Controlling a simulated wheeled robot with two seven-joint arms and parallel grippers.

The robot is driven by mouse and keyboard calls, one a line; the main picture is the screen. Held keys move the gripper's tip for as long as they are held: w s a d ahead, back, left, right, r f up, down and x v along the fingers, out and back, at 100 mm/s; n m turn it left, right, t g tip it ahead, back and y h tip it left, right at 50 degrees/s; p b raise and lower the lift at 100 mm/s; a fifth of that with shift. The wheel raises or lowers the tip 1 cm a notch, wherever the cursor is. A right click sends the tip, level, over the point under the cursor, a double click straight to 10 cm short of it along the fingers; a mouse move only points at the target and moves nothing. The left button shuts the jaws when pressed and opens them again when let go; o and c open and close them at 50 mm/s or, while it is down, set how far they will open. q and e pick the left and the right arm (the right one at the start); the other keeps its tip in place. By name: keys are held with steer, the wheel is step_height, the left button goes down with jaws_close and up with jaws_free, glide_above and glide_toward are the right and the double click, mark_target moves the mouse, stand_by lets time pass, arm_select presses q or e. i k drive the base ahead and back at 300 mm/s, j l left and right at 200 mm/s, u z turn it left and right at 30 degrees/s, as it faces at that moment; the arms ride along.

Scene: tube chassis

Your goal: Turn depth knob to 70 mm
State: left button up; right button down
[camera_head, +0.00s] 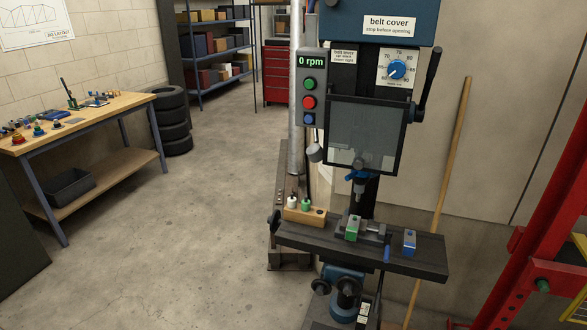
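The depth knob (397,69) is a blue round knob on a white dial plate (384,79), on the upper right front of the drill press. Small numbers ring the knob, with what looks like 70 and 75 along the top. The knob's pointer is too small to read surely. Neither of my grippers shows in the head view, and nothing touches the knob.
A black lever (430,78) sticks up just right of the dial. A clear guard (365,135) hangs below it. The control box (310,87) reads 0 rpm. The drill table (427,262) holds several small items. A wooden pole (452,150) leans at right, near a red frame (540,190).

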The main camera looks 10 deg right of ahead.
mark_target(396, 68)
steer(key=k+l+z, duration=0.55)
steer(key=k+l, duration=0.15)
steer(key=k, duration=0.05)
